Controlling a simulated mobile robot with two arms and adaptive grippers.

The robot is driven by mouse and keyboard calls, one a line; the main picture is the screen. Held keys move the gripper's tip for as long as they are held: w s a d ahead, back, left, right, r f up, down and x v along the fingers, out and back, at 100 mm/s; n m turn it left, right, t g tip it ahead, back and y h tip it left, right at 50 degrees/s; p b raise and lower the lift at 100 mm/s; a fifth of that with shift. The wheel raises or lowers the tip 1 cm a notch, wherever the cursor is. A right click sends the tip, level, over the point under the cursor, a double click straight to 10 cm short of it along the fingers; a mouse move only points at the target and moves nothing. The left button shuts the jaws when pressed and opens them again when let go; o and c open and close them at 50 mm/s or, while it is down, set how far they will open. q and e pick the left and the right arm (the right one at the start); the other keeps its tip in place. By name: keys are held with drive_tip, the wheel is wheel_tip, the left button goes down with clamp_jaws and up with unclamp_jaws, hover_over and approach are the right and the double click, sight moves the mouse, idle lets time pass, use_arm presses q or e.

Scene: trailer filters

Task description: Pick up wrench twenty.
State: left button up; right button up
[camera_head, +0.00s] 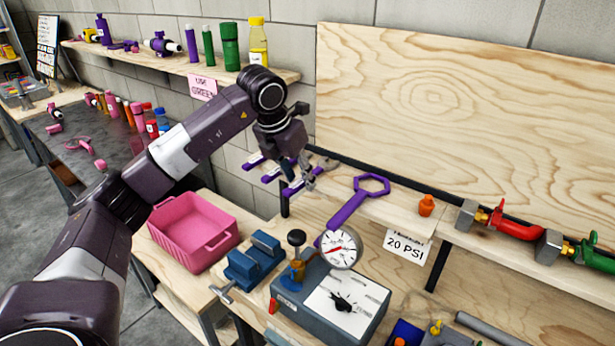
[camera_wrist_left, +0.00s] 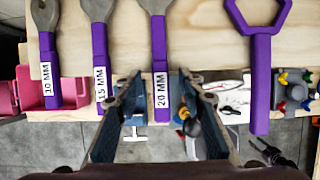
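Wrench twenty (camera_wrist_left: 159,52) has a grey metal head, a purple handle and a white "20 MM" label. In the left wrist view it lies on a wooden shelf with its handle end over the edge. My left gripper (camera_wrist_left: 158,82) is open, with one finger on each side of this handle. Whether the fingers touch it I cannot tell. In the head view the left gripper (camera_head: 298,176) is over the row of wrenches and partly hides them. My right gripper is not in view.
A 15 MM wrench (camera_wrist_left: 99,45) and a smaller wrench (camera_wrist_left: 48,60) lie to the left. A purple hexagonal ring wrench (camera_head: 345,208) lies to the right. Below are a pink bin (camera_head: 190,232), a blue vise (camera_head: 255,262) and a gauge box (camera_head: 335,300).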

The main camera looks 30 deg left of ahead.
use_arm(q)
drive_tip(key=shift+f, duration=0.2)
idle(0.5)
clamp_jaws()
idle(0.4)
